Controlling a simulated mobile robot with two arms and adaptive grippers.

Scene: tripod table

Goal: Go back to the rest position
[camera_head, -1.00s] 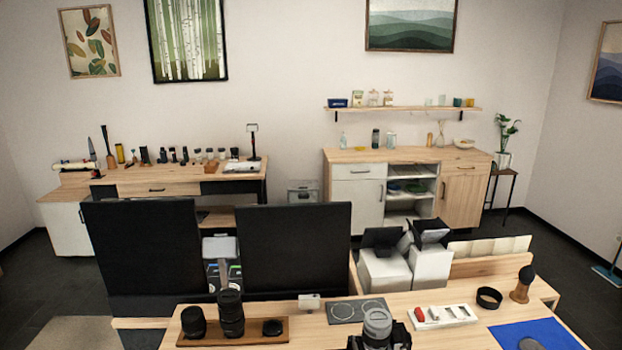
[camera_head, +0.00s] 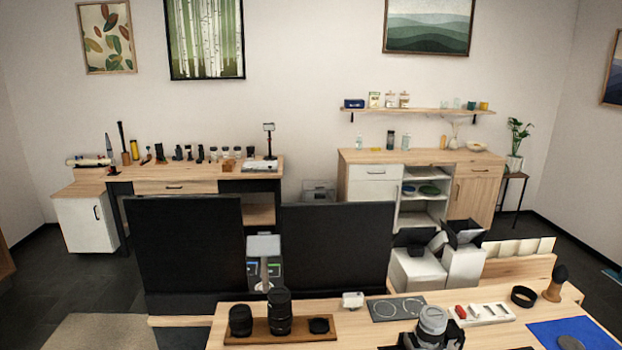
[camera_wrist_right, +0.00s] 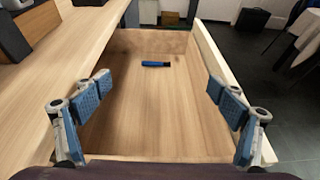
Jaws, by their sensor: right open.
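My right gripper (camera_wrist_right: 158,120) shows in the right wrist view with its two blue-padded fingers spread wide apart. Nothing is between them. Beyond the fingers is an open wooden drawer (camera_wrist_right: 150,110) with a small blue and black item (camera_wrist_right: 156,64) lying on its floor near the far end. In the head view neither of my grippers shows.
In the head view a wooden table (camera_head: 360,335) stands close in front, with a lens board (camera_head: 300,335), a camera (camera_head: 432,328) and a blue mat (camera_head: 580,335). Dark panels (camera_head: 335,245) rise behind it. Wooden cabinets (camera_head: 375,185) line the back wall.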

